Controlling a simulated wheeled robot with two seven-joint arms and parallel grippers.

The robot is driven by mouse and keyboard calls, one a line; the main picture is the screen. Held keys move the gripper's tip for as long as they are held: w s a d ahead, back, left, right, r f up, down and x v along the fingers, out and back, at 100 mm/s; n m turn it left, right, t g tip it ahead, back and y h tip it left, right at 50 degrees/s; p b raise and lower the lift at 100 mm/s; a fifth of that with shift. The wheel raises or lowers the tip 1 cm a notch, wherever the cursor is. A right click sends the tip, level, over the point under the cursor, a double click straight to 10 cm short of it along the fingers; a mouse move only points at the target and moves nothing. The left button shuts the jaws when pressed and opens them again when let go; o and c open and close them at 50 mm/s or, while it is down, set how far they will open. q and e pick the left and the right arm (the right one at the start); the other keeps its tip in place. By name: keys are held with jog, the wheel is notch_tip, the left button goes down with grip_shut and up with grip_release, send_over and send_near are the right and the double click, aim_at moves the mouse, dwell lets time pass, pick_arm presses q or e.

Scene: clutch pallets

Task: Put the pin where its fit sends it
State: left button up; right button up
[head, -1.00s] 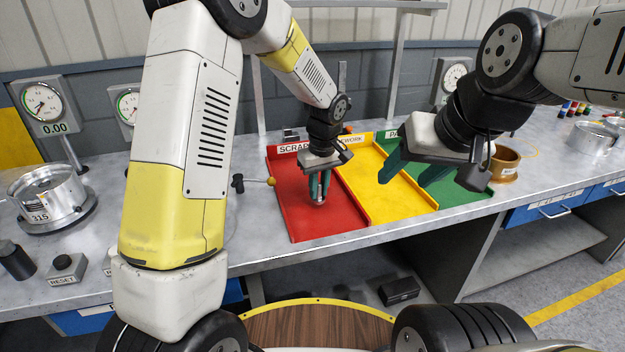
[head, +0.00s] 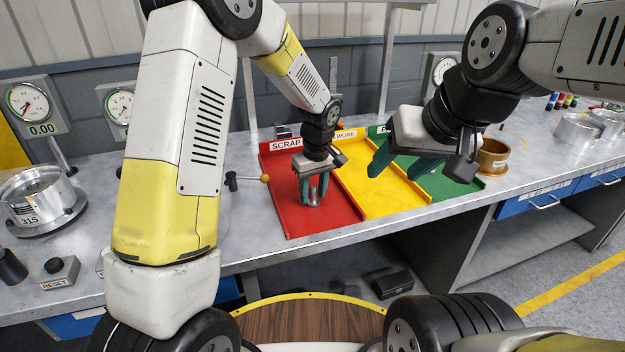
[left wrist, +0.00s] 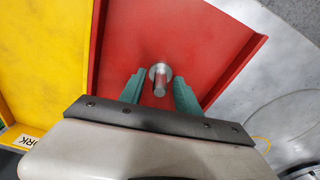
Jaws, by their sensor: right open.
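The pin (head: 313,197) is a small grey metal piece with a wider round end. It appears to stand upright on the floor of the red SCRAP tray (head: 290,218), near its front. My left gripper (head: 313,194) is over the red tray, its green fingers open on either side of the pin. In the left wrist view the pin (left wrist: 160,82) shows between the fingertips with a gap on each side. My right gripper (head: 397,170) is open and empty above the yellow and green trays.
The yellow REWORK tray (head: 385,188) and green tray (head: 445,186) adjoin the red one. A brass ring (head: 493,158) stands right of them. A ball-ended lever (head: 248,179) lies left of the red tray. Dial gauges (head: 33,104) and a round metal fixture (head: 40,200) stand at left.

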aim_at(316, 204)
pick_arm(q)
notch_tip(316, 204, up, 11)
jog(key=s, duration=0.1)
jog(key=s+a+r+m+t+h, duration=0.1)
jog(key=s+a+r, duration=0.35)
jog(key=r, duration=0.25)
jog(key=s+a+r+m+t+h, duration=0.1)
jog(key=s+a+r+m+t, duration=0.1)
jog(key=s+a, duration=0.3)
jog(key=s+a+r+m+t, duration=0.2)
jog(key=s+a, duration=0.3)
jog(key=s, duration=0.8)
jog(key=shift+a+r+m+h, duration=0.35)
jog(key=shift+r+m+h, duration=0.05)
jog(key=shift+m, duration=0.1)
